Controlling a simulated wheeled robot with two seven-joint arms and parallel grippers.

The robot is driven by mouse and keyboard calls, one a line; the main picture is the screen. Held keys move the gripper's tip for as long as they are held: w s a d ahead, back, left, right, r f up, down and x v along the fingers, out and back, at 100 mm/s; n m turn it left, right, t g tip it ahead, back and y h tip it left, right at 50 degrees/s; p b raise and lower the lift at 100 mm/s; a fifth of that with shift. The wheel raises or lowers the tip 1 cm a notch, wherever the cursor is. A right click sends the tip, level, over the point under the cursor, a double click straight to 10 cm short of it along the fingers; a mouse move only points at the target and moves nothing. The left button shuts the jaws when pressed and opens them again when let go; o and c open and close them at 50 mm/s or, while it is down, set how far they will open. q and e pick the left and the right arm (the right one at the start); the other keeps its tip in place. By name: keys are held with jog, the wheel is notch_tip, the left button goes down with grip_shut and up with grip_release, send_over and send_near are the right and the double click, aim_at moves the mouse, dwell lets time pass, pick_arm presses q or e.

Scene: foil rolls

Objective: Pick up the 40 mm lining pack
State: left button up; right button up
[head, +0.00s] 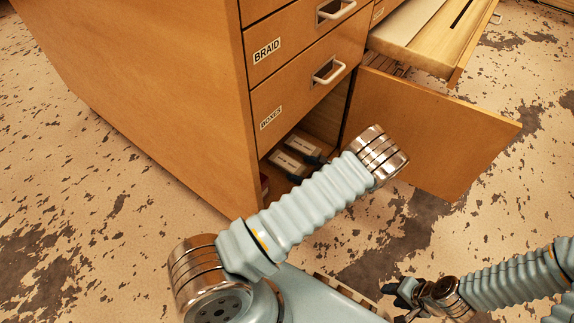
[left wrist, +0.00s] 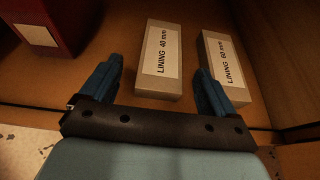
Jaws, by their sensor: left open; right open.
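The 40 mm lining pack (left wrist: 160,58), a pale box with a white label, lies in the cabinet's bottom compartment. In the head view it is the nearer of two packs (head: 286,162). My left gripper (left wrist: 159,66) is open, with one blue finger left of this pack and the other to its right, beside the 60 mm pack. Its fingers also show in the head view (head: 303,167), partly hidden by my arm. Whether they touch the pack I cannot tell. My right gripper (head: 396,301) is open and empty at lower right, above the floor.
The 60 mm lining pack (left wrist: 232,70) lies to the right of the 40 mm pack. A dark red box (left wrist: 45,25) stands to the left. The compartment door (head: 440,135) hangs open to the right, below a pulled-out drawer (head: 440,50). Closed drawers (head: 305,80) sit above.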

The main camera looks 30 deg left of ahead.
aim_at(292, 165)
pick_arm(q)
jog(key=x, duration=0.4)
jog(key=shift+w+a+f+b, duration=0.15)
jog(key=shift+a+f+b, duration=0.05)
jog(key=shift+a+b, duration=0.1)
jog(key=shift+d, duration=0.1)
jog(key=c, duration=1.1)
jog(key=shift+r, duration=0.1)
